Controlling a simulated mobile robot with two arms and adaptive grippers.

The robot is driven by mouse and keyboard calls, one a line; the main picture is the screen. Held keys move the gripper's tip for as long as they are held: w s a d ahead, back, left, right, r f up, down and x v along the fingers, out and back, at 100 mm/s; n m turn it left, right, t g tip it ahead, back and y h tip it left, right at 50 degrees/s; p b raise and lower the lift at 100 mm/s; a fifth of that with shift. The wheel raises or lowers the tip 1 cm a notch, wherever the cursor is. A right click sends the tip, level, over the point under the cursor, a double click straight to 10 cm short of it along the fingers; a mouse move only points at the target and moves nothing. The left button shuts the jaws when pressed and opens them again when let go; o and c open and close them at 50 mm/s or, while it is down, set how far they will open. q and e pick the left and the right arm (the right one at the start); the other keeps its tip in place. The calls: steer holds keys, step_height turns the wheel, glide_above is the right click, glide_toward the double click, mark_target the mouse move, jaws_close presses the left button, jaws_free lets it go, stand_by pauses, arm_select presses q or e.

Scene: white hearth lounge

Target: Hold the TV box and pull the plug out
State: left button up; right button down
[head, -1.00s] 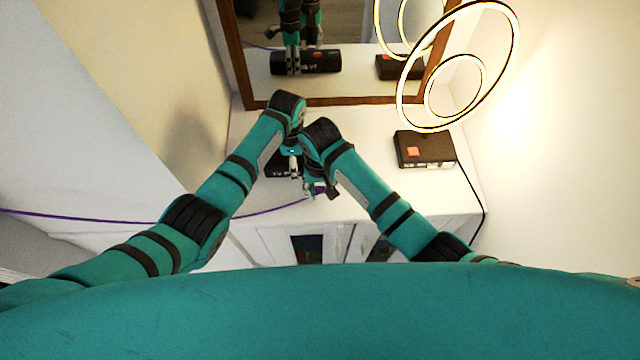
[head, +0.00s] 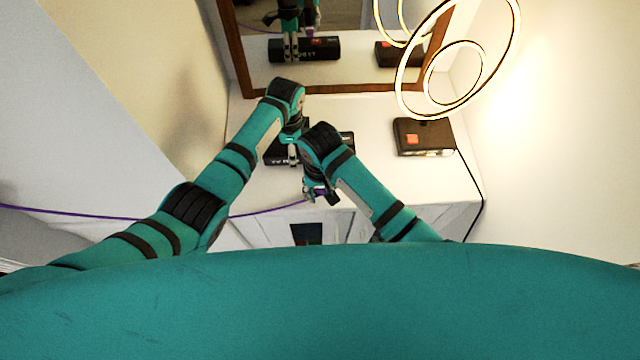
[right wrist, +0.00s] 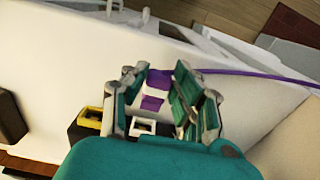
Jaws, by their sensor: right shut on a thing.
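The TV box (head: 273,152) is a long black box on the white cabinet, partly hidden by my arms. In the right wrist view the box (right wrist: 78,131) shows a yellow-framed port and a white port. My left gripper (head: 292,156) points down at the box, its fingertips at the lettered front side; its jaw gap is unclear. My right gripper (head: 318,194) is shut on the purple plug (right wrist: 153,98), over the cabinet's front edge. In the right wrist view the plug appears apart from the white port, with a pale gap between. The purple cable (head: 100,215) trails left.
A second dark box with an orange patch (head: 424,138) sits on the cabinet (head: 380,170) at right, a black cable running from it. A wood-framed mirror (head: 350,88) stands behind. Glowing ring lights (head: 517,40) hang at upper right.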

arm_select(q)
steer(key=o, duration=1.8)
steer(key=shift+c, duration=0.2)
